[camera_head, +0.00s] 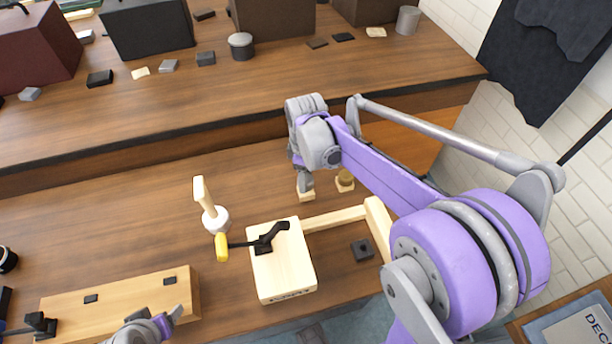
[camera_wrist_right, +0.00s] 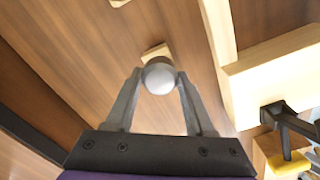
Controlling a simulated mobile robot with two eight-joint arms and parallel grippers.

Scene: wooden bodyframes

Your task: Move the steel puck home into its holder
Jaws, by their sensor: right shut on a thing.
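My right gripper (camera_head: 305,188) reaches down near the middle of the bench. In the right wrist view its fingers (camera_wrist_right: 160,82) are shut on the round, shiny steel puck (camera_wrist_right: 159,75). In the head view the gripper hides most of the puck. My left gripper (camera_head: 160,325) is partly in view at the bottom edge; its jaw state is unclear.
A long wooden block (camera_head: 120,305) lies at front left.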

